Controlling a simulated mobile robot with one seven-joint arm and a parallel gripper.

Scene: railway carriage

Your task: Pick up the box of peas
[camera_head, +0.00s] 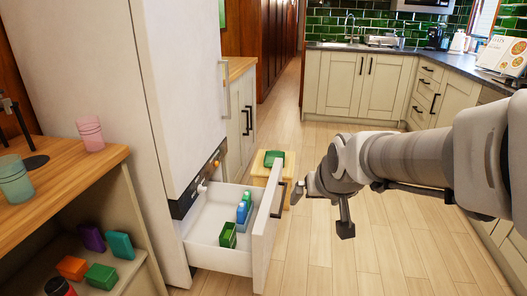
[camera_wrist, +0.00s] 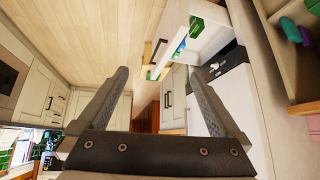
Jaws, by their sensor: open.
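Several green boxes are in view, and no label is readable, so I cannot tell which one is the peas. One green box (camera_head: 228,235) stands in the open white drawer (camera_head: 213,259), beside blue-and-green bottle-like items (camera_head: 243,211). Another green item (camera_head: 274,158) lies on a small wooden stool (camera_head: 261,171) behind the drawer. A third green box (camera_head: 101,277) is on the lower shelf at left. In the wrist view the drawer's green box (camera_wrist: 197,25) shows beyond the fingers. My gripper (camera_wrist: 157,82) is open and empty, in the air right of the drawer.
The drawer front (camera_head: 267,232) and its dark handle stand between my gripper and the drawer's inside. The shelf also holds orange (camera_head: 72,267), teal (camera_head: 120,245) and purple (camera_head: 92,237) items. Cups stand on the wooden top. The floor (camera_head: 345,270) is clear.

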